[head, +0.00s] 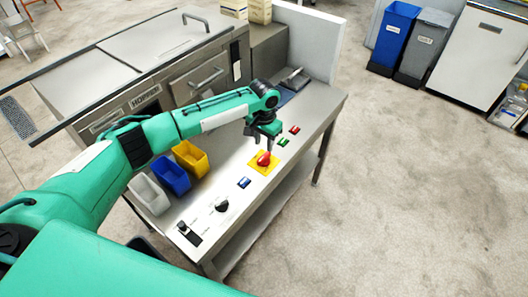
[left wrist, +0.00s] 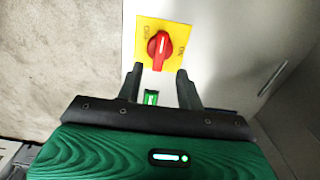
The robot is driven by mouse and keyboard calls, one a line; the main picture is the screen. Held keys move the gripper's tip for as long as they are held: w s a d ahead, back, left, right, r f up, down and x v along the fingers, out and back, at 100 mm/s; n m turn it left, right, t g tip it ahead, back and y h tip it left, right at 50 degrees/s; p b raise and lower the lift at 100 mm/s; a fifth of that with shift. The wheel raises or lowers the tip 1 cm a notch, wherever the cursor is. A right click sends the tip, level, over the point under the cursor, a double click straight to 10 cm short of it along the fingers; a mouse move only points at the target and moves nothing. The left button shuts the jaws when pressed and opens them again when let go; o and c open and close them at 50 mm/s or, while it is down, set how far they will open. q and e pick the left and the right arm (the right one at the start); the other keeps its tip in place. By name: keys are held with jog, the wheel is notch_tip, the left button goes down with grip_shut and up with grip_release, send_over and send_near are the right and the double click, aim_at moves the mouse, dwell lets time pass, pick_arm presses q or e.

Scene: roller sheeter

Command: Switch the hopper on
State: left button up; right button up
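The hopper (head: 190,40) is the steel unit at the back left, with a "HOPPER" label on its front. A red rotary switch (head: 264,159) on a yellow plate (head: 255,166) sits on the steel table. In the left wrist view the red switch (left wrist: 159,48) shows a white line along its handle, running nearly up and down the picture, with lettering on either side. My left gripper (head: 264,137) is over the table close to the switch. My right gripper is out of view.
The steel table (head: 228,160) also holds a green button (head: 283,142), a red button (head: 294,129), a blue button (head: 244,183) and a black knob (head: 222,205). Yellow (head: 190,158), blue (head: 170,176) and white bins (head: 147,194) stand along its left edge. Floor on the right is clear.

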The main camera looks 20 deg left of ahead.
aim_at(264, 156)
pick_arm(q)
notch_tip(264, 156, down, 6)
jog(key=shift+f+p, duration=0.25)
jog(key=shift+p, duration=0.1)
grip_shut()
